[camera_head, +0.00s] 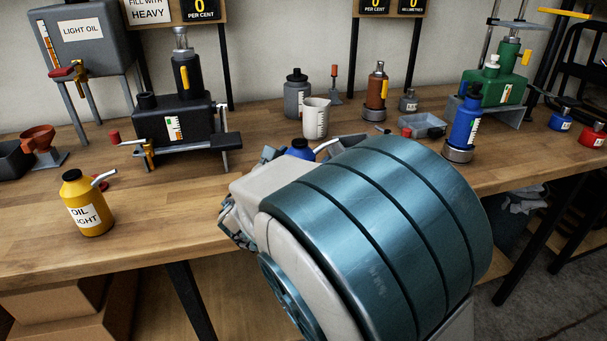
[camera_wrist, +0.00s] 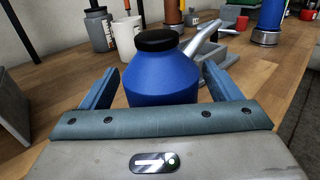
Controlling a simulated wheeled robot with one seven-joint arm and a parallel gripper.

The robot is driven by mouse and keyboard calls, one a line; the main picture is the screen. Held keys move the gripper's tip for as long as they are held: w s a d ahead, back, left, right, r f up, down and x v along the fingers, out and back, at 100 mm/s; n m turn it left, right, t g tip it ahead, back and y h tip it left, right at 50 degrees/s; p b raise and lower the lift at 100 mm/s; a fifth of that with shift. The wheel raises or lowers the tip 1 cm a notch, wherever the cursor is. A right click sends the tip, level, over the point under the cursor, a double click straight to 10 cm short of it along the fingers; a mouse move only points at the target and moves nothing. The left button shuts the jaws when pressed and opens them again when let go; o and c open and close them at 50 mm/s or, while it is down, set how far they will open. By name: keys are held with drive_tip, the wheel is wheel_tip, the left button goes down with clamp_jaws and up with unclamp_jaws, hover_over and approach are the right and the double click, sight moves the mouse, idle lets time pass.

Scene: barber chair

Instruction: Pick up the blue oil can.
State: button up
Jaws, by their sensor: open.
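The blue oil can (camera_wrist: 162,80) has a black cap and a grey spout pointing up and to the right. In the wrist view it stands upright on the wooden bench, between the two fingers of my gripper (camera_wrist: 160,88). The fingers are apart, one on each side of the can, and a gap shows at the left finger. Contact on the right is hard to tell. In the head view only the top of the blue can (camera_head: 299,148) and its spout show behind my arm, which hides the rest.
A yellow oil can (camera_head: 88,205) stands at the left on the wooden bench (camera_head: 165,215). Behind the blue can are a white measuring cup (camera_head: 315,118), a grey bottle (camera_head: 297,92) and a grey tray (camera_head: 422,125). A blue pump bottle (camera_head: 466,120) stands further right.

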sight(303, 141)
drive_tip(key=shift+w+d, duration=0.3)
drive_tip(key=shift+w, duration=0.25)
drive_tip(key=c, duration=1.5)
drive_tip(key=shift+o, duration=0.2)
drive_tip(key=shift+r, duration=0.1)
drive_tip(key=shift+r, duration=0.55)
wheel_tip(303, 141, up, 3)
drive_tip(key=shift+f+p, duration=0.1)
drive_tip(key=shift+p, duration=0.65)
drive_tip(key=s+d+r+p, duration=0.1)
drive_tip(key=s+d+r, duration=0.2)
drive_tip(key=d+r, duration=0.4)
drive_tip(key=d, duration=0.4)
drive_tip(key=shift+s, duration=0.15)
